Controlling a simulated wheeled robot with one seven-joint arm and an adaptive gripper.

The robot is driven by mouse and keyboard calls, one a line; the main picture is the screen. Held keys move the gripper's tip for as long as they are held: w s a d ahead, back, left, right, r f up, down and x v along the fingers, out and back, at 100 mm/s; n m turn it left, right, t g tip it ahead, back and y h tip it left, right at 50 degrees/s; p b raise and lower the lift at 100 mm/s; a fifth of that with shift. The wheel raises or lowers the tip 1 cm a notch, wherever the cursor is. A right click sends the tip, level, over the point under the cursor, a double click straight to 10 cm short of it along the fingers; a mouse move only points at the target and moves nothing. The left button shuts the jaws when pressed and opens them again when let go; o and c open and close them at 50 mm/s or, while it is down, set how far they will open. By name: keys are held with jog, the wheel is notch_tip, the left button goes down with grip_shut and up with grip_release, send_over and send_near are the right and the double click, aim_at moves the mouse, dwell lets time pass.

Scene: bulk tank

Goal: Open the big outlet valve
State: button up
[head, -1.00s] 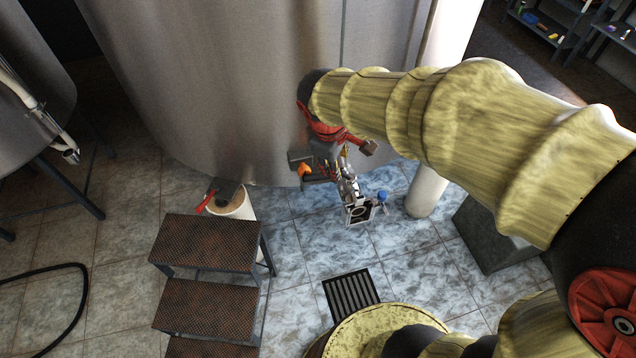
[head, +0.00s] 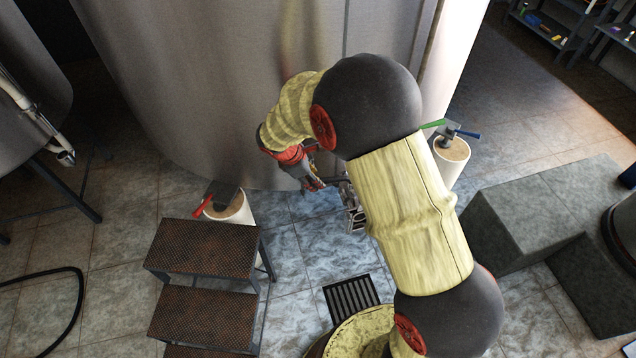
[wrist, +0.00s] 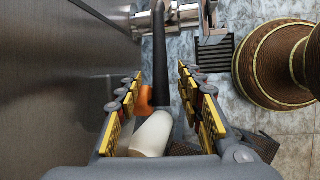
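The big outlet valve (head: 352,207) is a bright metal fitting low at the tank's front, partly hidden by my arm in the head view. In the wrist view its metal body (wrist: 175,14) is at the top. A long black lever (wrist: 160,55) runs from it toward my gripper (wrist: 160,76). My gripper is open, with yellow-padded fingers on either side of the lever's near end. I see gaps on both sides and no clear contact. An orange part (wrist: 146,100) shows beside the lever's end. In the head view my gripper (head: 316,183) is beside the tank wall, left of the valve.
The steel tank (head: 250,90) stands close beside my gripper. A mesh step stool (head: 205,250) is in front at left. A white post with a red-handled fitting (head: 230,207) stands behind it. Another post (head: 452,150) has green and blue handles. A floor grate (head: 350,293) lies ahead.

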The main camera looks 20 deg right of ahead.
aim_at(325, 180)
jog(key=b+x, duration=0.1)
jog(key=x, duration=0.3)
jog(key=shift+c, duration=0.8)
jog(key=c, duration=0.8)
grip_shut()
